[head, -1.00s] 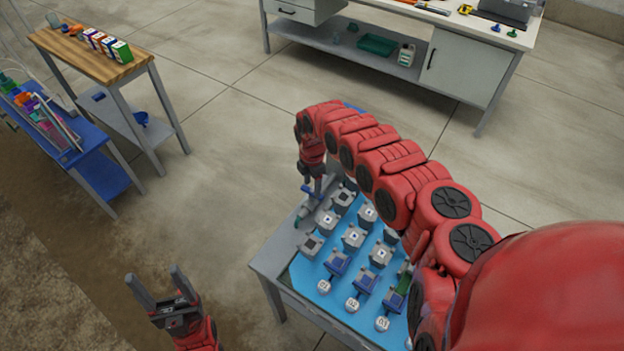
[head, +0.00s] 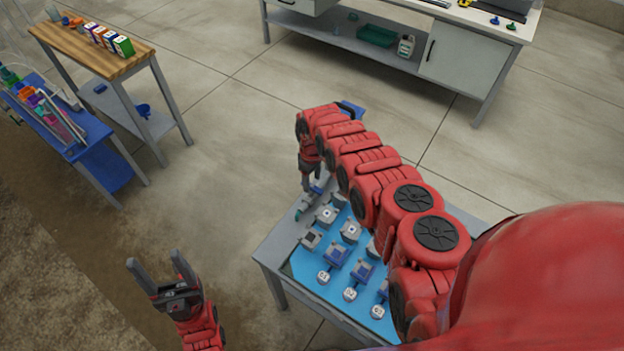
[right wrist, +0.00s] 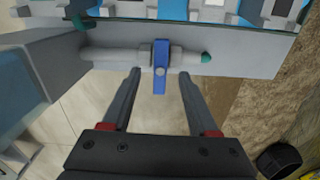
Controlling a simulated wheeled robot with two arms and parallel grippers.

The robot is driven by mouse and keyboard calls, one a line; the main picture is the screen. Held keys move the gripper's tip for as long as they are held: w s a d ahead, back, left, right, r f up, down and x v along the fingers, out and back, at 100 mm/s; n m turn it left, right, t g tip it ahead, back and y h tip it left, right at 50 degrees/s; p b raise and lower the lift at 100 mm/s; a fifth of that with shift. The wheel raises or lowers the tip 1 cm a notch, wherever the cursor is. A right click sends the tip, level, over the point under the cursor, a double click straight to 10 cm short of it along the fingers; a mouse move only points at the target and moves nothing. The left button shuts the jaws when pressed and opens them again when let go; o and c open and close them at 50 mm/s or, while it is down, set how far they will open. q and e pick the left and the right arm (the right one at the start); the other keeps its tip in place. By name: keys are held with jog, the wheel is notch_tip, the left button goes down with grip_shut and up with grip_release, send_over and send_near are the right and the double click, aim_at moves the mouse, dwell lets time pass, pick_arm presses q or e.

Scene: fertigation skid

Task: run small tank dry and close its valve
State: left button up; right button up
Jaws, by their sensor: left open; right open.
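The right wrist view shows a valve with a blue lever (right wrist: 160,68) on a pale horizontal pipe (right wrist: 115,58). The pipe has a green tip at its right end. The lever points down, across the pipe. My right gripper (right wrist: 160,72) is open, its fingers on either side of the lever with gaps visible; contact with the pipe is unclear. In the head view my right gripper (head: 307,188) is at the left side of the skid table, partly hidden by its arm. My left gripper (head: 154,259) is open and empty, left of the skid. I cannot identify the small tank.
The skid table (head: 268,262) carries a blue panel (head: 312,266) with several grey and blue fittings and numbered white knobs (head: 349,294). My right arm hides much of it. A wooden-topped table (head: 75,42), a blue rack (head: 100,165) and a workbench (head: 465,70) stand apart. Floor lies clear between.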

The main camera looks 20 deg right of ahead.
aim_at(312, 186)
dwell(0.3)
notch_tip(312, 186, down, 5)
jog(key=b, duration=0.4)
jog(key=shift+r, duration=0.3)
grip_shut()
dwell(1.3)
